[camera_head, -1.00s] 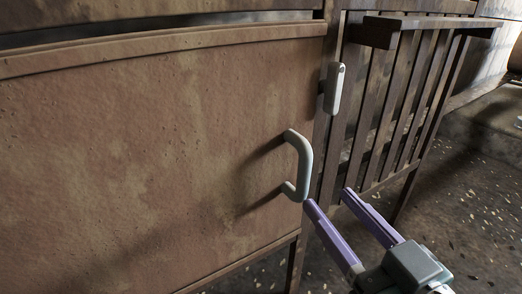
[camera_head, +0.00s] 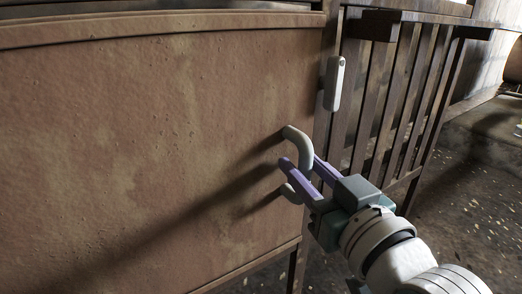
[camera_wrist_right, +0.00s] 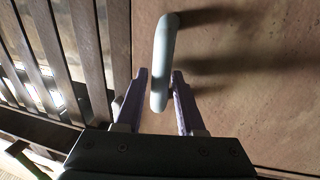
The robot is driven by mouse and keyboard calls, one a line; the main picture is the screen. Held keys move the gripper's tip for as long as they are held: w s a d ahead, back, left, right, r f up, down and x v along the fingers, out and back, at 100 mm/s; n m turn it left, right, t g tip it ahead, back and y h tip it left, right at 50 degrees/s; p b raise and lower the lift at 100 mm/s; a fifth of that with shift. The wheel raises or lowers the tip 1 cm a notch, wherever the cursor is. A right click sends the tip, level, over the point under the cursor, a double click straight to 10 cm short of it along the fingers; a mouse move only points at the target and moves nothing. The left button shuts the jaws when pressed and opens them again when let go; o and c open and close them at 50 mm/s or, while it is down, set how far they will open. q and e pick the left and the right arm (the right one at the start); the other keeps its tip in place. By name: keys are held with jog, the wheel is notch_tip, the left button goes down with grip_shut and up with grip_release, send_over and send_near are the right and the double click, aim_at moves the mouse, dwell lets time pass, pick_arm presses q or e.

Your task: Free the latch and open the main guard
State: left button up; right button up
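The main guard (camera_head: 140,150) is a large rusty brown panel filling the left of the head view. It looks closed. Its pale grey handle (camera_head: 298,143) is a vertical C-shaped bar near the right edge. A pale grey latch (camera_head: 334,84) stands upright on the post right of the panel, above the handle. My right gripper (camera_head: 300,166) is at the handle with its purple fingers apart. In the right wrist view, the handle (camera_wrist_right: 163,62) stands between the two open fingers, with a gap on each side. My left gripper is not in view.
A slatted side guard (camera_head: 390,105) with a top ledge adjoins the post on the right. The slats also show in the right wrist view (camera_wrist_right: 75,60). Speckled floor (camera_head: 465,205) lies open at the lower right.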

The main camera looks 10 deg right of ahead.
grip_shut()
dwell(1.1)
